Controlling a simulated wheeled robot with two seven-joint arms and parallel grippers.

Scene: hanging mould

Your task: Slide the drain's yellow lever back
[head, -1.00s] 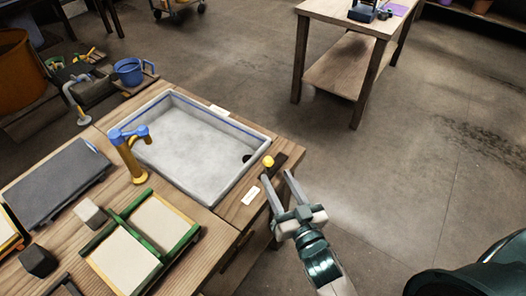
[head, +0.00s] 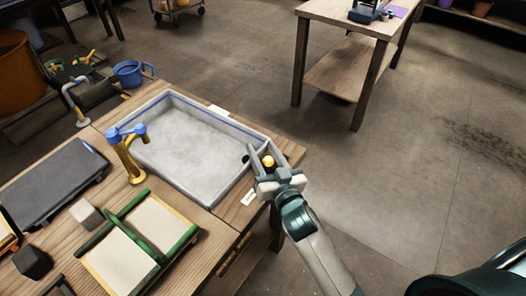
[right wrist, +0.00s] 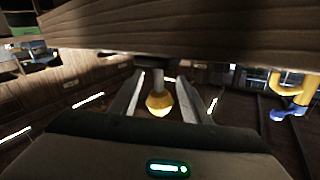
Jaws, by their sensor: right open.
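The drain's yellow lever knob (head: 268,161) stands at the right end of the sink basin (head: 185,193), close to the dark drain hole (head: 246,158). My right gripper (head: 265,149) is open, with one finger on each side of the knob. In the right wrist view the yellow knob (right wrist: 158,104) on its grey stem sits between the two spread fingers (right wrist: 160,82). Whether either finger touches it I cannot tell. The lever's base is hidden behind the gripper in the head view. My left gripper is not in view.
A blue-topped yellow tap (head: 128,155) stands at the basin's front left. A green-framed mould (head: 135,235) lies on the wooden bench in front. A small white label (head: 250,197) is beside the gripper. Open floor lies right of the bench.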

